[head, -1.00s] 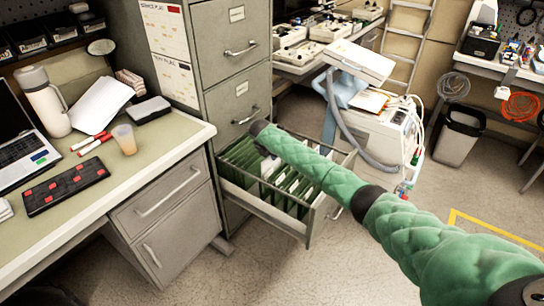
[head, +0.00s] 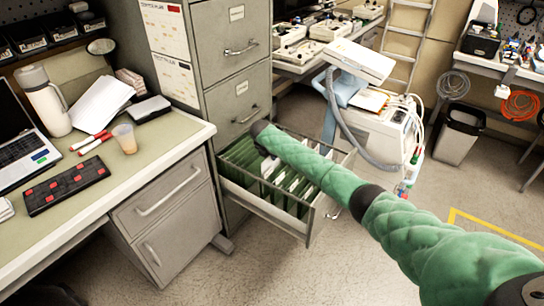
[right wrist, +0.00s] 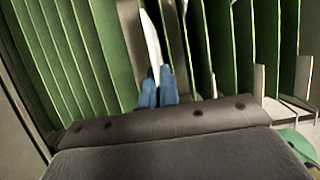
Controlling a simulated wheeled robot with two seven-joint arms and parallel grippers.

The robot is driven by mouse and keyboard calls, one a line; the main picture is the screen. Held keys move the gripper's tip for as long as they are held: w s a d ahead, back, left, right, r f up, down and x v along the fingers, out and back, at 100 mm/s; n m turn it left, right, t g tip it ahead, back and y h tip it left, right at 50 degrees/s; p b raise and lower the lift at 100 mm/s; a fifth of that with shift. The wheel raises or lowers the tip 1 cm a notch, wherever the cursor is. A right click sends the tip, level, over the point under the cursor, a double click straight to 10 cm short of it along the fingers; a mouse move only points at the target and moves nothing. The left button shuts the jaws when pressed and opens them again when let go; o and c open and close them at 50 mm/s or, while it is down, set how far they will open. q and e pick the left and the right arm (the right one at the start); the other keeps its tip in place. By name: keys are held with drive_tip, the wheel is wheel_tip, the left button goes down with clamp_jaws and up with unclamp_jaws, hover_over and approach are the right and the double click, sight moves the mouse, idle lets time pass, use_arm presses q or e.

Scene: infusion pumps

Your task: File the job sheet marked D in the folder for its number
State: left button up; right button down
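The open file drawer (head: 262,207) holds a row of green hanging folders (head: 240,155). My right arm reaches over it from the lower right, and its gripper is mostly hidden beneath the wrist in the head view. In the right wrist view my right gripper's blue fingertips (right wrist: 158,88) are close together on a thin white sheet (right wrist: 150,40), seen nearly edge-on. The sheet stands upright in a gap between green folders (right wrist: 90,55). Its mark cannot be read, nor can the folder numbers. My left gripper is not in view.
The grey filing cabinet (head: 232,62) rises behind the drawer. A desk (head: 150,158) at left carries a laptop (head: 22,135), flask (head: 47,100), cup (head: 125,138) and papers (head: 100,104). A wheeled machine (head: 378,130) stands behind right. The floor in front is clear.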

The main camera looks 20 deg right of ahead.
drive_tip(key=c, duration=1.6)
unclamp_jaws()
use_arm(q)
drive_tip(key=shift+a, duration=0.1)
